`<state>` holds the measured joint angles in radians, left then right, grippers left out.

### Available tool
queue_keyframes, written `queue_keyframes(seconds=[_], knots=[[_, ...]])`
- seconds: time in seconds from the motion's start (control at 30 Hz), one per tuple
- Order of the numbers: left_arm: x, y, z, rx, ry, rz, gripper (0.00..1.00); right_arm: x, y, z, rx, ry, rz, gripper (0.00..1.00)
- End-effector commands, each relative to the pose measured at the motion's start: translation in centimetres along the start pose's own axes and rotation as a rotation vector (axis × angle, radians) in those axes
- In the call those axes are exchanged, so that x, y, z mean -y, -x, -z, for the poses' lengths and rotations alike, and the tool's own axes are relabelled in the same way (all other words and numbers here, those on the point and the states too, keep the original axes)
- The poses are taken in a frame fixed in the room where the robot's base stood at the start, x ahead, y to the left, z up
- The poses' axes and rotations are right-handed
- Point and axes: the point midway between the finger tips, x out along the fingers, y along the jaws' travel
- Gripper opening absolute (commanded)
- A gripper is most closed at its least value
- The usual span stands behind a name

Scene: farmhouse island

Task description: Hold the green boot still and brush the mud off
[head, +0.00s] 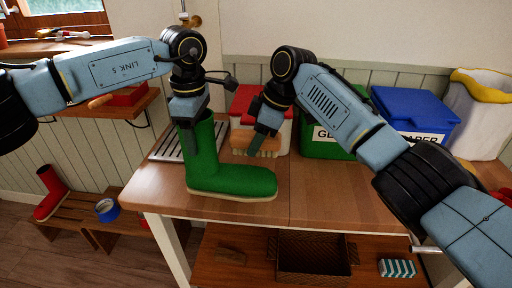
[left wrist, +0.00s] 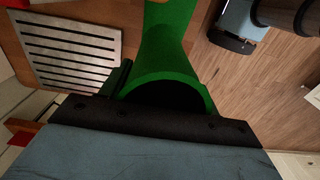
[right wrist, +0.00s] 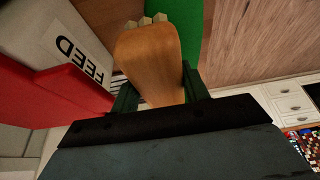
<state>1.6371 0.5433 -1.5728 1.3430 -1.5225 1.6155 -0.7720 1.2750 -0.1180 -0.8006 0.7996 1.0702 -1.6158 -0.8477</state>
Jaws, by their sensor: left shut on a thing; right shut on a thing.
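The green boot (head: 232,181) stands upright on the wooden island top (head: 322,185), its toe pointing right. My left gripper (head: 190,130) is shut on the boot's shaft near the top rim; the open top of the boot (left wrist: 168,82) shows between its fingers in the left wrist view. My right gripper (head: 259,140) is shut on a wooden brush (head: 243,143) with pale bristles facing down. The brush back (right wrist: 150,62) fills the middle of the right wrist view, with the green boot close beside it. No mud shows on the visible side of the boot.
A slatted metal rack (head: 167,146) lies behind the boot, left. A red bin (head: 247,101), a green bin (head: 318,148) and a blue bin (head: 416,108) line the back. A lower shelf holds a basket (head: 312,262). The top right of the boot is clear.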

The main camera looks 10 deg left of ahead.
Motion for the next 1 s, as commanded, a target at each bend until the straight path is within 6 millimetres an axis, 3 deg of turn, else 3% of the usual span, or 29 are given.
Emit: queue_keyframes(seconds=[0.4,0.93,0.97,1.0], knots=[[-0.1,0.0,0.0,0.001,0.002,-0.002,0.11,0.0,3.3,1.4,-0.001,0.001,-0.001,0.24],[-0.1,0.0,0.0,0.001,0.002,-0.002,0.11,0.0,3.4,1.5,-0.001,0.001,0.000,0.24],[-0.1,0.0,0.0,0.001,0.002,-0.002,0.65,0.0,3.4,1.5,-0.001,0.001,0.000,0.24],[-0.1,0.0,0.0,0.001,0.002,-0.002,0.70,0.0,3.4,1.5,-0.001,0.001,0.000,0.24]])
